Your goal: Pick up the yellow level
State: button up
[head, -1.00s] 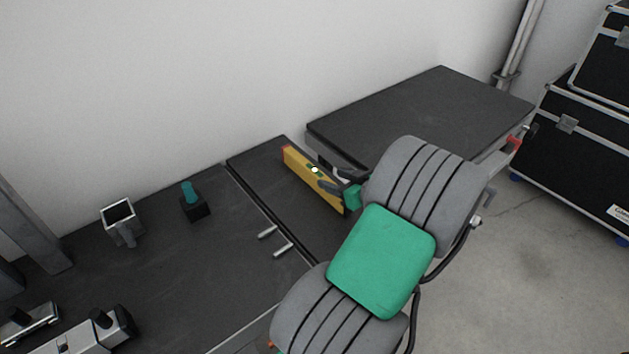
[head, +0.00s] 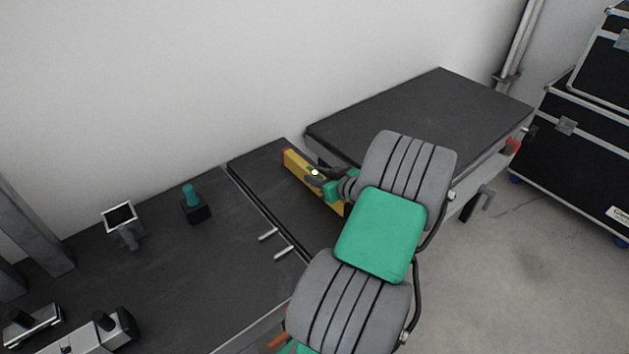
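The yellow level (head: 297,165) stands on edge on the dark bench section, running from upper left to lower right, with a red end cap and a dark window near its middle. My gripper (head: 317,175) is at the level's middle, with its dark fingers right beside or over it. One finger shows across the near face. The other is hard to make out. My wrist hides part of the level's lower right end. I cannot tell whether the fingers are closed on it.
A raised dark table (head: 420,112) stands behind and to the right. A teal-handled tool in a black block (head: 195,208) and a grey square-topped holder (head: 121,218) sit on the left bench. Black cases (head: 580,140) stand at right.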

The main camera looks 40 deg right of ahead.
grip_shut()
dwell(0.3)
jog(key=shift+r, duration=0.15)
